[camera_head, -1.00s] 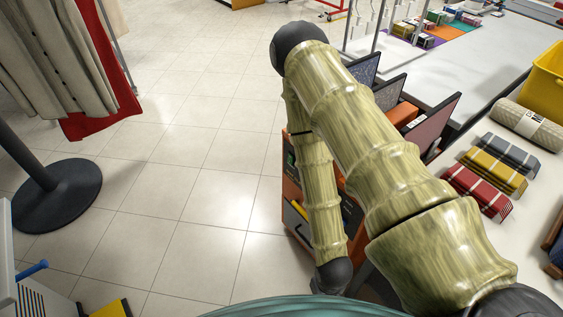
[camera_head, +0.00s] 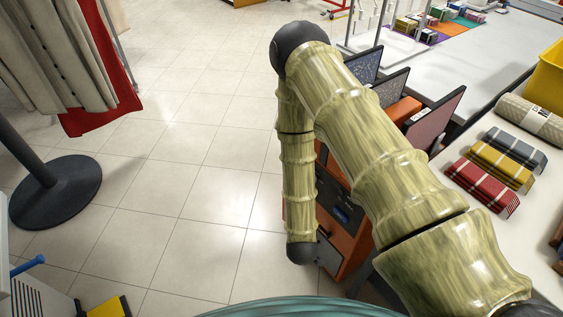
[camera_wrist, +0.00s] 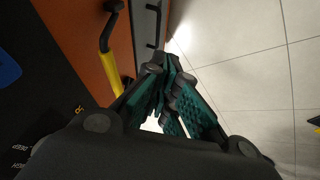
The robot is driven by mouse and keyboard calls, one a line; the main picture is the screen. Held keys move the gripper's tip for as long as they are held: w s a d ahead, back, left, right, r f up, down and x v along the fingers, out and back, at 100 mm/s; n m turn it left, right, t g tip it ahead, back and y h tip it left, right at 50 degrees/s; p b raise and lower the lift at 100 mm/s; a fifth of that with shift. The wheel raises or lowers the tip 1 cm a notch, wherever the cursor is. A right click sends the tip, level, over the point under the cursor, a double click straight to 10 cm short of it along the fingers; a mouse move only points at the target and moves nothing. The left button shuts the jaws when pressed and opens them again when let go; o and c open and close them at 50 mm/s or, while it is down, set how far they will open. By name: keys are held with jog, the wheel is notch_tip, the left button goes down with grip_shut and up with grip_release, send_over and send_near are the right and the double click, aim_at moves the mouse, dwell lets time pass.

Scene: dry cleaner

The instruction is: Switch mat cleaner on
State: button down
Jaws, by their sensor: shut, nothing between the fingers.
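The orange machine (camera_head: 350,245) with dark front panels, which looks like the mat cleaner, stands low at the table's end in the head view. Mat-like panels (camera_head: 437,122) stand upright in its top. My arm covers part of it. In the wrist view its orange front (camera_wrist: 72,35) fills the upper left, with a yellow lever (camera_wrist: 113,73) with a black end and a dark panel (camera_wrist: 35,105) bearing small print. My gripper (camera_wrist: 167,72) is shut and empty, to the right of the lever and apart from it in the picture. I see no clear power switch.
Folded plaid cloths (camera_head: 481,186) and a rolled mat (camera_head: 530,118) lie on the white table at right. A black round stand base (camera_head: 58,190) and hanging clothes (camera_head: 70,50) are at left. The tiled floor (camera_head: 190,190) between is clear.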

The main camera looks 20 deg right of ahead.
jog(key=w+a+r+n+t+h+b, duration=0.1)
jog(key=w+a+r+h, duration=0.15)
jog(key=w, duration=0.55)
jog(key=w+a+r+t+h+b, duration=0.2)
jog(key=w+r+h, duration=0.1)
jog(key=w, duration=0.4)
jog(key=w+a+r+n+t+h+b, duration=0.1)
jog(key=w+a+r+h, duration=0.15)
jog(key=w, duration=0.55)
jog(key=a+r+g+h+b, duration=0.1)
jog(key=a+r+g+h, duration=0.3)
jog(key=a+r+h, duration=0.1)
jog(key=shift+w+r+b, duration=0.2)
jog(key=shift+w+b, duration=0.1)
jog(key=shift+d, duration=0.1)
jog(key=x, duration=1.4)
